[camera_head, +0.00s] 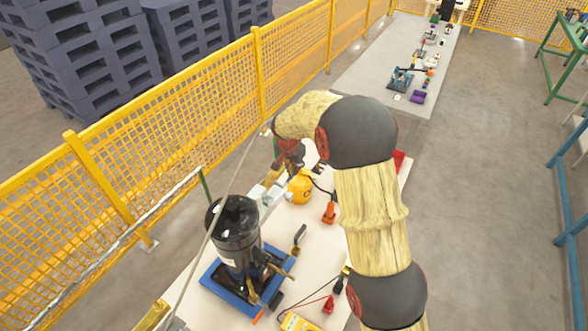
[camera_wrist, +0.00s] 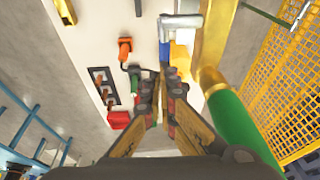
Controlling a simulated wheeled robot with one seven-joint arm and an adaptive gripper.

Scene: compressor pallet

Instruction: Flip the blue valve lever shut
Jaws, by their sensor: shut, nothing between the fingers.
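In the wrist view, a small blue piece (camera_wrist: 165,52) lies beyond my fingertips, beside a silver-grey fitting (camera_wrist: 181,24) and a brass pipe (camera_wrist: 212,40). It may be the valve lever, but its shape and position are partly hidden. My gripper (camera_wrist: 163,86) points toward it, and its fingers are shut and empty. I cannot tell whether they touch anything. In the head view, my gripper (camera_head: 281,172) is above the table near the pale grey fittings (camera_head: 266,193). No blue lever can be made out there, and my arm covers part of the table.
A black compressor (camera_head: 236,232) stands on a blue pallet (camera_head: 215,283) at the near side. A yellow object (camera_head: 300,188) and an orange tool (camera_head: 329,212) lie on the pale table (camera_head: 310,240). A yellow mesh fence (camera_head: 200,110) runs along the left. A green cylinder (camera_wrist: 238,122) is close to my right finger.

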